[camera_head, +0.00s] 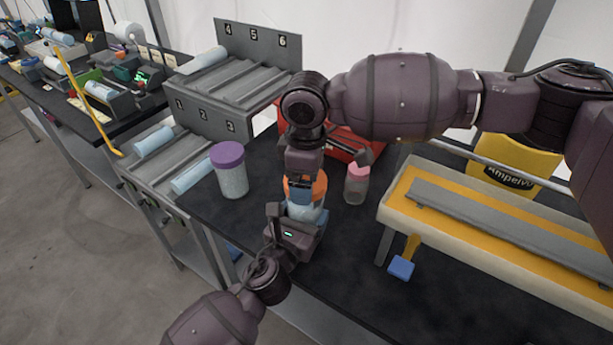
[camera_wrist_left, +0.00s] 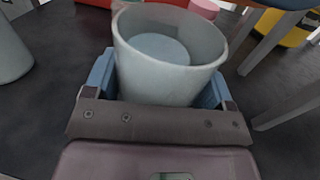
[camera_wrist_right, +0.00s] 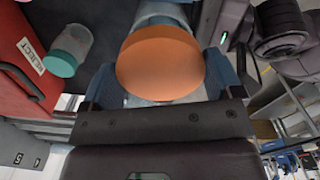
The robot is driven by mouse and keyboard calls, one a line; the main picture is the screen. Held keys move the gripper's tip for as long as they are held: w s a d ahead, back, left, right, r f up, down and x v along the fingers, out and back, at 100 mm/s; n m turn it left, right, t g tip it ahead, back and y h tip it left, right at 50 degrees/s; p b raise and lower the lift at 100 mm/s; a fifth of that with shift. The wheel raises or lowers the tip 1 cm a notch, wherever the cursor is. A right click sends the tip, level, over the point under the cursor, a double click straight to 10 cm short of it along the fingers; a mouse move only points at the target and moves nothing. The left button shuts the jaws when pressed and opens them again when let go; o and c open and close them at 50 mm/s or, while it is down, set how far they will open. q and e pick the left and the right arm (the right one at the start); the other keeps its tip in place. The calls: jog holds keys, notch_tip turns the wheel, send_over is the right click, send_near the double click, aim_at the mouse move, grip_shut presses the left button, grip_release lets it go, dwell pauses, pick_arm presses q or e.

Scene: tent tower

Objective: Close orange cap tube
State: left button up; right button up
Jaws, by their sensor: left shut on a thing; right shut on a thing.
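The clear, pale tube (camera_head: 306,213) stands at the table's near side, with my left gripper (camera_head: 298,218) shut around it. In the left wrist view the tube (camera_wrist_left: 165,85) is upright between the blue fingers, and its mouth is open and uncovered. The orange cap (camera_head: 319,187) is in my right gripper (camera_head: 303,182), which points down just above the tube. In the right wrist view the round orange cap (camera_wrist_right: 160,63) is between the blue fingers, with a clear cylinder partly hidden beyond it. The exact gap between cap and tube is hidden in the head view.
A purple-lidded jar (camera_head: 230,170) stands left of the tube and a pink-capped jar (camera_head: 357,184) right of it. A red box (camera_head: 352,143) is behind. A numbered grey rack (camera_head: 207,122) is at left, a cream-and-yellow stand (camera_head: 480,222) at right. The right wrist view shows a teal-topped jar (camera_wrist_right: 62,62).

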jog(key=shift+f, duration=0.9)
jog(key=shift+f, duration=0.9)
jog(key=shift+f, duration=0.6)
jog(key=o, duration=0.7)
jog(key=shift+r, duration=0.1)
notch_tip(320, 180, up, 12)
jog(key=shift+f, duration=0.1)
